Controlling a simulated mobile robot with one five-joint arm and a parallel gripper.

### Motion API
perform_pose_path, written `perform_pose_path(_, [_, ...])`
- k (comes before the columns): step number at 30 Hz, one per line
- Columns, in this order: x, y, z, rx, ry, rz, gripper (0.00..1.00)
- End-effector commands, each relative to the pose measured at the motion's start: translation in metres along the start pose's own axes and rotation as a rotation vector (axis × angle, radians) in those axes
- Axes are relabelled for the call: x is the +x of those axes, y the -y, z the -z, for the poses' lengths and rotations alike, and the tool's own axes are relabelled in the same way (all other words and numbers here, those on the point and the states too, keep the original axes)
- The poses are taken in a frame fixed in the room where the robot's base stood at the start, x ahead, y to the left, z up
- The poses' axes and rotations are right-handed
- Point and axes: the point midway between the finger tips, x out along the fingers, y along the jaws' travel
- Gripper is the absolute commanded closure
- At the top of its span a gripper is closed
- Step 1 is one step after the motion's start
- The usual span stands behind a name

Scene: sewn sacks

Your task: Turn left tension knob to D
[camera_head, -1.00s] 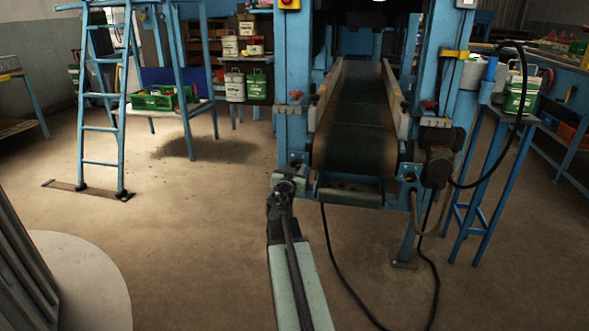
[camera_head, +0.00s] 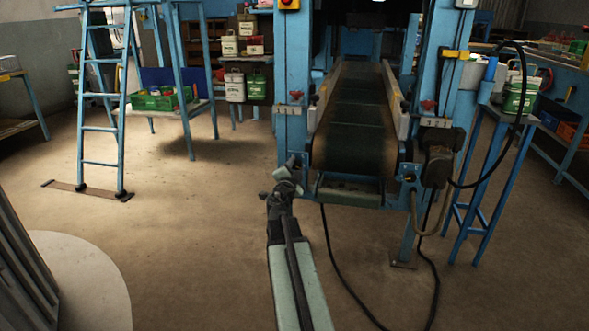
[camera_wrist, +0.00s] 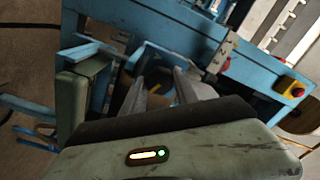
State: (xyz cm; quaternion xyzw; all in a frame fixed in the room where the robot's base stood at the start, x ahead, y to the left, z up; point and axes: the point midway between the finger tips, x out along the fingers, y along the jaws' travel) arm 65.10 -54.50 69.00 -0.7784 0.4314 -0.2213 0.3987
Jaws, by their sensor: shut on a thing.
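My gripper (camera_head: 285,178) is at the lower left front corner of the conveyor, by the blue left post. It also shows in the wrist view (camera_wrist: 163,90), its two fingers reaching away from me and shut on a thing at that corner. This appears to be the left tension knob, which is mostly hidden by the fingers and wrist; its pointer and letters cannot be read. A similar fitting (camera_head: 409,178) shows at the conveyor's right front corner. A scale plate (camera_head: 290,109) is on the left post.
The dark conveyor belt (camera_head: 357,125) runs back between blue posts. A motor (camera_head: 437,167) with a hanging black cable is on its right. A blue ladder (camera_head: 101,120) stands at left. A yellow box with a red button (camera_wrist: 291,86) is on the post. The floor in front is mostly clear.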

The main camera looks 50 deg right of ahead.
Motion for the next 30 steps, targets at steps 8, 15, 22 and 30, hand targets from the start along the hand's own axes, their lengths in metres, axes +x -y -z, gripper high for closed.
perform_pose_path(8, [0.001, -0.0032, 0.0044, 0.094, -0.011, -0.007, 1.0])
perform_pose_path(15, [0.0008, -0.0031, 0.004, 0.116, -0.01, -0.007, 1.0])
perform_pose_path(22, [0.0005, -0.003, 0.0036, 0.117, -0.01, -0.007, 1.0])
perform_pose_path(30, [0.0, -0.0017, 0.0018, 0.115, -0.006, -0.004, 0.42])
